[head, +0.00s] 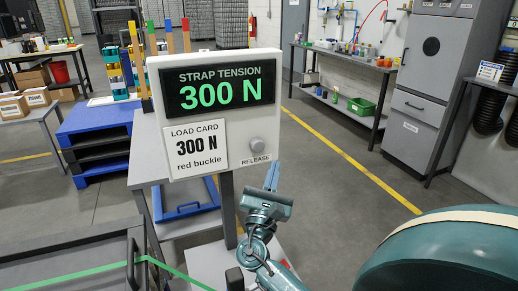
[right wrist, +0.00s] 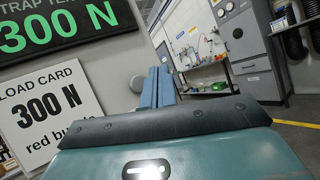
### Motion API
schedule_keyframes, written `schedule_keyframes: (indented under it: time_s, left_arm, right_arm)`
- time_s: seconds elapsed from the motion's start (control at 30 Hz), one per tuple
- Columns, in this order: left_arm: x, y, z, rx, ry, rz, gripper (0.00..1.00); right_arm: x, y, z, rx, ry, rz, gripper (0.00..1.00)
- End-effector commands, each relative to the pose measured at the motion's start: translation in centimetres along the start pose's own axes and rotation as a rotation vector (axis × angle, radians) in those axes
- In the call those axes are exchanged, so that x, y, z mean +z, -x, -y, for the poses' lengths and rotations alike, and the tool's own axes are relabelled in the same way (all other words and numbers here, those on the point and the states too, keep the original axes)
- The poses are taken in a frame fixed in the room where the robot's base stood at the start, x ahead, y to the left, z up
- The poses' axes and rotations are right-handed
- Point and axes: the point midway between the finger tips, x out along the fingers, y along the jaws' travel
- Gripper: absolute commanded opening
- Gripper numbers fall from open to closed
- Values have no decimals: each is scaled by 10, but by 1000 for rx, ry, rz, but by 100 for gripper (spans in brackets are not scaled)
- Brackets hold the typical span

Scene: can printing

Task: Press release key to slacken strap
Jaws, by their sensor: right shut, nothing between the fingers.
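The strap tension panel (head: 215,112) stands on a dark post; its display (head: 220,86) reads 300 N in green. A card (head: 196,146) on it reads "LOAD CARD 300 N red buckle". The round grey release key (head: 257,144) is at the panel's lower right, above the word RELEASE. My right gripper (head: 272,168) is shut and empty, just below and right of the key. In the right wrist view its closed blue fingers (right wrist: 160,80) point up beside the panel's edge; I cannot tell whether they touch the key. A green strap (head: 85,272) runs at lower left. My left gripper is not in view.
A dark grey cart (head: 70,262) stands at lower left. Blue pallets (head: 95,140) are stacked behind it at left. A workbench (head: 345,58) and a grey cabinet (head: 425,75) stand at back right. The floor between is clear.

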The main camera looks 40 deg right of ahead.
Motion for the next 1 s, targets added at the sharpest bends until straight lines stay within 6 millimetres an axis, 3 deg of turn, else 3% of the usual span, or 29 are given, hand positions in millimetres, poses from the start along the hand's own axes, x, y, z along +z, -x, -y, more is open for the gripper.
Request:
schedule_keyframes:
  time_s: [0.5, 1.0]
  left_arm:
    - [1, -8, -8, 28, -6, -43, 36]
    - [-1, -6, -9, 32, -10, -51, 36]
  right_arm:
    - [-34, -44, -32, -1, -2, 1, 0]
    - [-36, -50, -36, 0, -1, -1, 0]
